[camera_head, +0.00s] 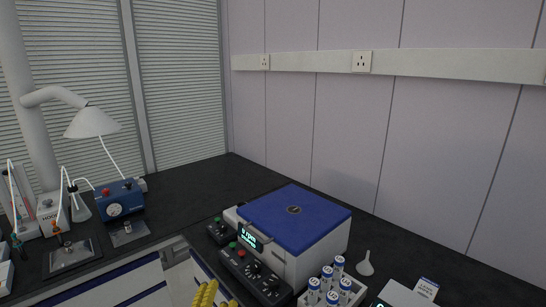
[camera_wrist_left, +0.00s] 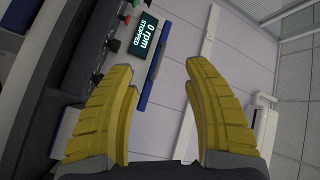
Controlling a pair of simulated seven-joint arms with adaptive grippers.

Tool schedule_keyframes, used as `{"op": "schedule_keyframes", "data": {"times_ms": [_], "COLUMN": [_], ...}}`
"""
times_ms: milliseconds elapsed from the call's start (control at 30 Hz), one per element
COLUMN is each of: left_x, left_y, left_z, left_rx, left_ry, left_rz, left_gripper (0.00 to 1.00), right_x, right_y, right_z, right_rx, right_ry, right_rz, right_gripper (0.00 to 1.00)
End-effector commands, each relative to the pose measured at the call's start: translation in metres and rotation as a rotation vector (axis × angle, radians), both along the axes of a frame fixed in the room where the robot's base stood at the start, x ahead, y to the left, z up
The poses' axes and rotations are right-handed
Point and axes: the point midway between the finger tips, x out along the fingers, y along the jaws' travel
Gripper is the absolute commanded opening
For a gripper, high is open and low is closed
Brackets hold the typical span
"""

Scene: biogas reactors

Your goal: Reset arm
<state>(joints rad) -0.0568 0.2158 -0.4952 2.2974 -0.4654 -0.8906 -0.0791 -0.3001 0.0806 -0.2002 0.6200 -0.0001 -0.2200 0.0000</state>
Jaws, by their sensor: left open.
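My left gripper shows only as yellow fingers at the bottom edge of the head view (camera_head: 213,294), in front of the centrifuge's control panel. In the left wrist view the two yellow fingers (camera_wrist_left: 160,68) are spread apart with nothing between them. The centrifuge (camera_head: 295,222), white with a blue lid, stands on the dark bench, and its lid looks shut. Its display (camera_wrist_left: 145,33) reads 0 rpm, STOPPED. My right gripper is in neither view.
A rack of several blue-capped tubes (camera_head: 333,285) and a white funnel (camera_head: 365,263) stand right of the centrifuge. A labelled device (camera_head: 405,294) is at the bottom right. Glassware and a blue gauge box (camera_head: 118,198) are at left. The back bench is clear.

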Motion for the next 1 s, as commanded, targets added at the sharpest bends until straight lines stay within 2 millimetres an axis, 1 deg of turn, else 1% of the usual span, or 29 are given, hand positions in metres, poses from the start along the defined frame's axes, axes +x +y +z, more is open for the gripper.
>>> {"op": "schedule_keyframes", "data": {"times_ms": [33,67,100,167,200,300,400,500,700,900,1000], "left_x": [-0.014,-0.022,-0.034,-0.054,-0.068,-0.104,-0.133,-0.158,-0.202,-0.243,-0.235], "left_y": [0.02,0.032,0.046,0.068,0.081,0.109,0.128,0.142,0.164,0.182,0.176], "left_z": [-0.025,-0.038,-0.056,-0.081,-0.097,-0.129,-0.15,-0.165,-0.186,-0.201,-0.223], "left_rx": [-0.02,-0.03,-0.041,-0.056,-0.062,-0.072,-0.075,-0.075,-0.07,-0.062,-0.071], "left_ry": [0.083,0.131,0.193,0.285,0.345,0.475,0.568,0.643,0.763,0.869,0.885], "left_rz": [0.055,0.086,0.127,0.185,0.223,0.301,0.357,0.401,0.467,0.523,0.508], "left_gripper": [0.51,0.51,0.51,0.51,0.51,0.51,0.51,0.51,0.51,0.51,0.51], "right_x": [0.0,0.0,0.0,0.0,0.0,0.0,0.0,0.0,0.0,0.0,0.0], "right_y": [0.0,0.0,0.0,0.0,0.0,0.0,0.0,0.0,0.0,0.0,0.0], "right_z": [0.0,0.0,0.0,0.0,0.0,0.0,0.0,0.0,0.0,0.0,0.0], "right_rx": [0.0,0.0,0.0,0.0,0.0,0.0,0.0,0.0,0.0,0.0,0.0], "right_ry": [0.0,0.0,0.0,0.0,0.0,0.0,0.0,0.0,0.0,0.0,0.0], "right_rz": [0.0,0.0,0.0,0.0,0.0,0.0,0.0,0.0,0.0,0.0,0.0], "right_gripper": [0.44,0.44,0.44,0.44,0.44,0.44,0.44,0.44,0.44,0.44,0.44]}}
